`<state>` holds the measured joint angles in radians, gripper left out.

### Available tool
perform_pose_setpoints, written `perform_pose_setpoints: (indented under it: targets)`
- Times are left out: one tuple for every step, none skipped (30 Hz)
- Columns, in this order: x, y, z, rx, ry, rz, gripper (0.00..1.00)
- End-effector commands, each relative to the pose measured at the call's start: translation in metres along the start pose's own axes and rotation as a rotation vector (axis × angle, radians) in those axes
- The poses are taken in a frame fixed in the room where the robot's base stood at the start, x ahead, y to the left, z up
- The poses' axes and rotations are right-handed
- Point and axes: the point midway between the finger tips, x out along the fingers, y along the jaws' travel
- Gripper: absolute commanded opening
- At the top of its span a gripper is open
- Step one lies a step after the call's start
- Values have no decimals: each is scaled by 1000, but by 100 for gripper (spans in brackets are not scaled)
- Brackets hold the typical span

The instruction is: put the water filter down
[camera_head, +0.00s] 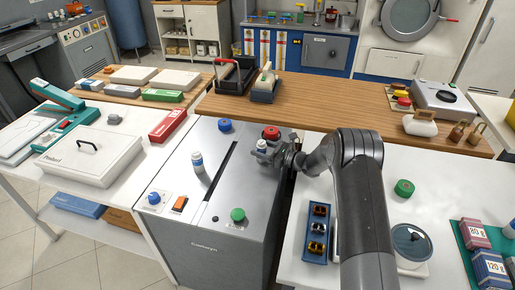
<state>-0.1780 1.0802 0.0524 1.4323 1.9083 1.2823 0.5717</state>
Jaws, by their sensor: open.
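My gripper (266,153) is at the end of my dark arm, over the right rear part of a grey machine top (225,190). It is open. A small white cylinder with a blue top (261,145) is at the fingers; I cannot tell whether it touches them or what it rests on. It may be the water filter. A red knob (270,132) is just behind my gripper.
Blue (225,125) and green (237,214) knobs stand on the machine. A wooden counter (340,105) runs behind it. Right of it, a white table holds a blue tray (306,255), a green disc (404,187) and a lidded pot (411,242). A white lidded box (92,157) is left.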

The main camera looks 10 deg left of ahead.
Motion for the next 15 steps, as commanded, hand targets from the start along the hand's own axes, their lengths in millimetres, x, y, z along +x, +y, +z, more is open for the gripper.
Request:
perform_pose_setpoints:
  targets:
    - [-10, -1, 1, 2, -1, -3, 59]
    - [-16, -1, 0, 1, -1, -3, 59]
    - [-23, -1, 0, 1, -1, -2, 59]
    - [-28, -1, 0, 1, -1, -2, 59]
    - [-32, -1, 1, 1, -2, -3, 59]
    - [-38, 0, 0, 1, -1, -2, 59]
    - [-41, 0, 0, 1, -1, -1, 59]
    - [-44, 0, 0, 1, -1, -1, 59]
    - [-48, 0, 1, 0, -2, -1, 59]
    - [-50, 0, 1, 0, -2, -1, 59]
    - [-51, 0, 1, 0, -2, -1, 59]
    - [-53, 0, 0, 0, -2, 0, 59]
    - [-53, 0, 0, -1, -2, 1, 59]
    - [-54, 1, 0, -1, -2, 1, 59]
    - [-54, 1, 0, -1, -1, 1, 59]
